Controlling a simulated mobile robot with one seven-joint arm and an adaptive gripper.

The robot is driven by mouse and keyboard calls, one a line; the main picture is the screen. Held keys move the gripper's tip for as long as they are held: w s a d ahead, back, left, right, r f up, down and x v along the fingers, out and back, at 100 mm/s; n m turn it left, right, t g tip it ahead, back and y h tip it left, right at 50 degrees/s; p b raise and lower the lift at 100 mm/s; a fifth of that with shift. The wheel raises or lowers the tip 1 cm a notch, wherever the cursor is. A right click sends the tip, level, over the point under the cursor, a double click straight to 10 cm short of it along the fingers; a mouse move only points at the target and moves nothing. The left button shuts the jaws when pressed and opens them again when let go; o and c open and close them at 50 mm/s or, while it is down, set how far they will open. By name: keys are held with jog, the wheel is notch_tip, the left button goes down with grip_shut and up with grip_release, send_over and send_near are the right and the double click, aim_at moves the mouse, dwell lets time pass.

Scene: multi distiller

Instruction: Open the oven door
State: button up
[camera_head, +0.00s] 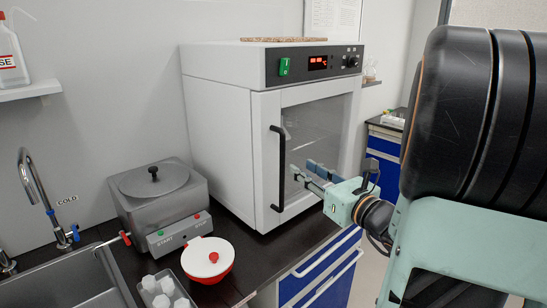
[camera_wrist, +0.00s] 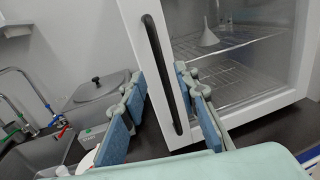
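The white oven (camera_head: 222,120) stands on the dark counter. Its glass-fronted door (camera_head: 316,140) is closed, with a black vertical handle (camera_head: 279,168) on the door's left side. My gripper (camera_head: 307,176) is in front of the door, to the right of the handle in the head view. In the wrist view my gripper (camera_wrist: 160,108) has its two blue-padded fingers spread apart. The handle (camera_wrist: 163,75) shows between the fingers there, farther ahead, and I see no contact. A funnel (camera_wrist: 208,36) is on a wire shelf behind the glass.
A sink (camera_head: 70,285) with a tap (camera_head: 38,190) is at the far left. Blue drawers (camera_head: 325,275) are below the counter.

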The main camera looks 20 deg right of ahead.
aim_at(284, 156)
jog(key=w, duration=0.3)
jog(key=w+a, duration=0.1)
jog(key=w, duration=0.6)
jog(key=shift+w+a, duration=0.2)
jog(key=shift+a, duration=0.15)
grip_shut()
